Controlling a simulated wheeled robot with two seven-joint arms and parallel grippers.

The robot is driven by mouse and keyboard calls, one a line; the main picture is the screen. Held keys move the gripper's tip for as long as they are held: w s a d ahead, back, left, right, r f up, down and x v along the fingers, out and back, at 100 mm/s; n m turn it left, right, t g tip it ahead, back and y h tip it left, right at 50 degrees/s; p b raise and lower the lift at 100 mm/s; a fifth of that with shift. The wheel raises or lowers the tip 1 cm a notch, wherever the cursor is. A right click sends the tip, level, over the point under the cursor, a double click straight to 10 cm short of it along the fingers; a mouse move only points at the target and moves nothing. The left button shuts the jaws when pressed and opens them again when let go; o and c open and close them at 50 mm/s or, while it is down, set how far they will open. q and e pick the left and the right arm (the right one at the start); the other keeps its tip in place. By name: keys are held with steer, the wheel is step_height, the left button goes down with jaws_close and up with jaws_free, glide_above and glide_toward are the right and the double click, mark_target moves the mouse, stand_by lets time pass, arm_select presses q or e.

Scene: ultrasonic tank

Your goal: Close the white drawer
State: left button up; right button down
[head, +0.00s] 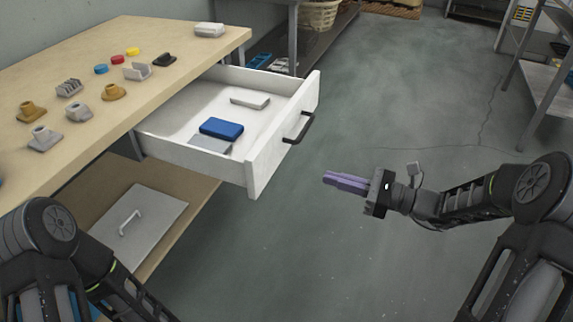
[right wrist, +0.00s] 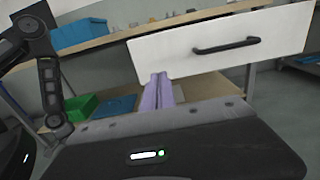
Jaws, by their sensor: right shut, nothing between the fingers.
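The white drawer (head: 262,152) is pulled far out of the wooden bench, with a black bar handle (head: 299,128) on its front. Inside lie a blue box (head: 221,128), a pale flat block (head: 250,102) and a grey flat piece (head: 211,144). My right gripper (head: 328,179), with purple fingers, is shut and empty, to the right of the drawer front and apart from it. In the right wrist view the drawer front (right wrist: 180,52) and its handle (right wrist: 226,46) show above the fingers (right wrist: 157,80). My left gripper is out of view; only my left arm shows.
The bench top (head: 60,91) holds several small fittings and coloured discs. A lower shelf (head: 172,218) carries a grey panel with a handle (head: 139,220). The floor (head: 400,85) right of the drawer is clear. A green bin (right wrist: 80,108) shows in the right wrist view.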

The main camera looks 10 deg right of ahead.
mark_target(268, 161)
steer(key=b+x, duration=0.2)
steer(key=x, duration=1.2)
steer(key=shift+b, duration=0.35)
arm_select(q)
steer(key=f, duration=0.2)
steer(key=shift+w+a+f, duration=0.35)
arm_select(e)
steer(key=shift+a, duration=0.1)
